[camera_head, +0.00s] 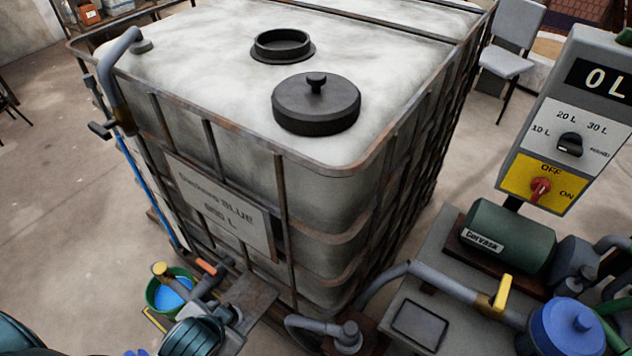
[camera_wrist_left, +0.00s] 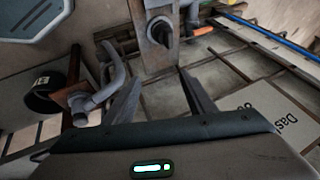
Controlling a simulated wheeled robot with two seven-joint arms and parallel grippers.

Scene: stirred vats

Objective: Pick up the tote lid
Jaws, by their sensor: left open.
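The tote lid (camera_head: 316,104) is a round black cap with a small knob. It lies flat on the white top of the tote (camera_head: 200,70), near the front right corner. Behind it, the black round neck (camera_head: 283,46) of the tote stands open, apart from the lid. In the left wrist view my left gripper (camera_wrist_left: 159,72) is open, with nothing between its two dark fingers. It faces pipework and the tote's lettered placard (camera_wrist_left: 275,120), and the lid does not show there.
A rusty metal cage surrounds the tote. A grey bent pipe (camera_head: 116,80) rises at its left corner. A control panel (camera_head: 570,125) and a green motor (camera_head: 508,236) stand at the right. A green bucket (camera_head: 160,298) with blue liquid sits at the lower left.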

